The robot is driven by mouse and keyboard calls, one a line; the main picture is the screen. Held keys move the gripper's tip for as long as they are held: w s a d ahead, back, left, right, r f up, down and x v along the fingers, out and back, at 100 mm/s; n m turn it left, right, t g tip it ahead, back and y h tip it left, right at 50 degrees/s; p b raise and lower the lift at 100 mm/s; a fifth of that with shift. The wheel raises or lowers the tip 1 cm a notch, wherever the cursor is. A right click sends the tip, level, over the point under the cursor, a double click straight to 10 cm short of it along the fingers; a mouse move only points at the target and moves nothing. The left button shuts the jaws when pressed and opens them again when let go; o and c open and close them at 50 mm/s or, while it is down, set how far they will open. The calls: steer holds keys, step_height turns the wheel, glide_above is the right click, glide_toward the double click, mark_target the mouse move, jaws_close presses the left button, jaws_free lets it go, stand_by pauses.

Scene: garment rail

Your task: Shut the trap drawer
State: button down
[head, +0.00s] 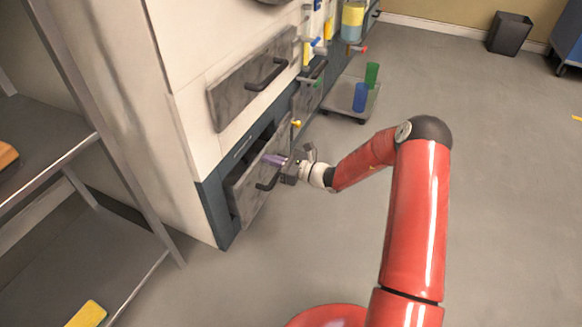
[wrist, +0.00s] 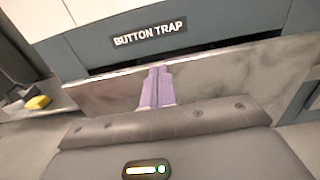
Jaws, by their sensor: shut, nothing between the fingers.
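The trap drawer (head: 246,196) is the low grey marbled drawer at the cabinet's base. It stands partly out, with a dark gap above its front. Its dark bar handle (head: 268,184) is on the front. In the wrist view, the label "BUTTON TRAP" (wrist: 147,35) sits above the drawer front (wrist: 218,72). My gripper (head: 272,159) is at the drawer's front, near its upper edge and above the handle. Its purple fingers (wrist: 157,86) are shut and empty, with the tips against or very near the front; I cannot tell if they touch.
A closed-looking upper drawer (head: 252,82) is above. A low trolley (head: 348,98) with blue and green cups stands beyond the cabinet. A metal shelf (head: 60,240) is at the left. The floor (head: 500,200) at the right is clear, with a bin (head: 509,33) far back.

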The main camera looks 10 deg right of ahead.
mark_target(259, 156)
steer(key=x, duration=0.4)
steer(key=shift+w+a, duration=0.1)
steer(key=shift+w+a+r, duration=0.15)
steer(key=shift+a, duration=0.1)
